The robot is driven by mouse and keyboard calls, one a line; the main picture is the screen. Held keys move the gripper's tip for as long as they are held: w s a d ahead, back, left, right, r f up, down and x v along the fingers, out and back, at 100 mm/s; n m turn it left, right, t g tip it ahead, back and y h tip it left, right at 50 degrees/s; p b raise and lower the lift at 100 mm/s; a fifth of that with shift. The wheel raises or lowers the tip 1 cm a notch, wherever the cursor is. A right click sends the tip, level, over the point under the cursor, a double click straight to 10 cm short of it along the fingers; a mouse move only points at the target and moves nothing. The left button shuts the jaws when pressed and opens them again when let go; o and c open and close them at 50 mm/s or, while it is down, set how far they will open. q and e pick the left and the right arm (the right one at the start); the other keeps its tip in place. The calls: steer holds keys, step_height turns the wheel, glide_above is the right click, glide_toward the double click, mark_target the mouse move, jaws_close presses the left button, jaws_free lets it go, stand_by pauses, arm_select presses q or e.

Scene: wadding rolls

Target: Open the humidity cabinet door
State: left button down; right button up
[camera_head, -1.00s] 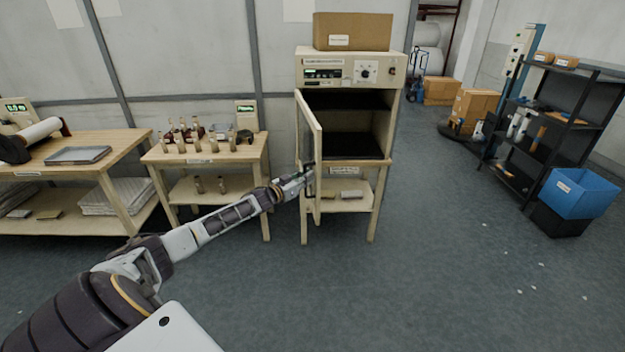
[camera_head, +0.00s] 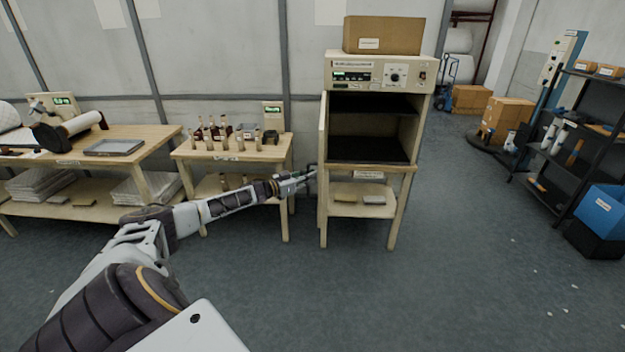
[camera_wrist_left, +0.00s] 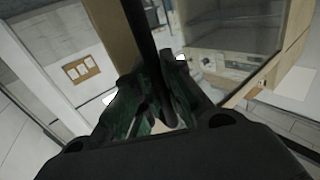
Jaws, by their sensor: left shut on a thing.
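The humidity cabinet (camera_head: 372,75) stands on a wooden stand, with a control panel on top and a dark open interior with a shelf. Its door (camera_head: 323,160) is swung open to the left and shows almost edge-on in the head view. In the left wrist view the door's glass (camera_wrist_left: 225,30) and pale frame fill the upper right. My left gripper (camera_head: 309,177) is at the door's outer side, shut on the dark bar handle (camera_wrist_left: 143,45), which runs between its fingers in the left wrist view. My right gripper is not in view.
A cardboard box (camera_head: 382,35) sits on the cabinet. A table with bottles (camera_head: 230,152) stands close on the left, near my left arm. A black shelf (camera_head: 590,120) and a blue bin (camera_head: 603,208) are at the right.

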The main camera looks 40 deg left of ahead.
arm_select(q)
steer(key=shift+s+d+f, duration=0.1)
steer(key=shift+d+f, duration=0.05)
steer(key=shift+f, duration=0.2)
steer(key=c, duration=1.7)
jaws_free()
steer(key=shift+o, duration=1.1)
steer(key=shift+s+r, duration=0.1)
steer(key=shift+r, duration=0.2)
steer(key=shift+s+a, duration=0.15)
steer(key=shift+a, duration=0.05)
steer(key=v, duration=1.1)
steer(key=shift+s, duration=0.2)
steer(key=shift+s+a, duration=0.1)
